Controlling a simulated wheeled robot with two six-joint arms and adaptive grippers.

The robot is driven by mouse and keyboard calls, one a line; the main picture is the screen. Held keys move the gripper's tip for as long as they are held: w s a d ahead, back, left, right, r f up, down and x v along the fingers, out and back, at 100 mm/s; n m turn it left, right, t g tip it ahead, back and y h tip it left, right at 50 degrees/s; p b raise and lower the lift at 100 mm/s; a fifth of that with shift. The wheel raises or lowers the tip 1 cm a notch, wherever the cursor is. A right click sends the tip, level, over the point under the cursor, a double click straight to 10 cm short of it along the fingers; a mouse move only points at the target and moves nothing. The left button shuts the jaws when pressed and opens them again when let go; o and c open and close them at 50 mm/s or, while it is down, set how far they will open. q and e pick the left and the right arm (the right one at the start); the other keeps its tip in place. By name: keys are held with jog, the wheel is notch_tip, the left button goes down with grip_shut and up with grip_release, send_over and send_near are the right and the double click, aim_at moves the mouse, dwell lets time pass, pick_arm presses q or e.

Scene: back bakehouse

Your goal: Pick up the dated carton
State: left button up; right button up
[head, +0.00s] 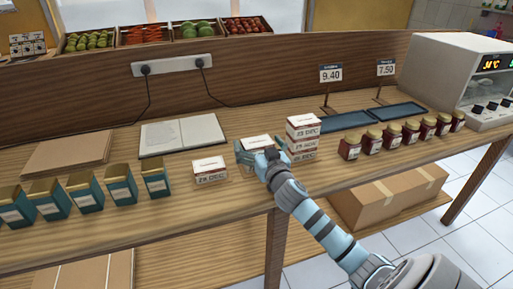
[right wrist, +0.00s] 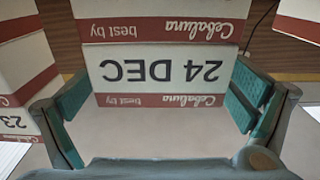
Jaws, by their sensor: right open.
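A white carton with a red band (head: 257,141) stands between the fingers of my right gripper (head: 260,151). In the right wrist view this carton (right wrist: 163,72) reads "24 DEC" upside down. It rests on another carton (right wrist: 160,22) of the same make. My right gripper is open, one finger to each side of the upper carton, with small gaps showing. A stack of dated cartons (head: 303,133) stands close to the right, and a lower stack (head: 210,170) stands to the left. My left gripper is not in view.
Several teal boxes (head: 85,194) stand at the left and several red jars (head: 393,136) at the right. An open book (head: 180,134) and dark trays (head: 345,121) lie behind. An oven (head: 462,80) stands far right. The neighbouring right stack is close to my gripper.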

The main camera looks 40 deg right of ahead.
jog(key=shift+w, duration=0.3)
jog(key=shift+s, duration=0.15)
jog(key=c, duration=1.3)
jog(key=shift+r, duration=0.15)
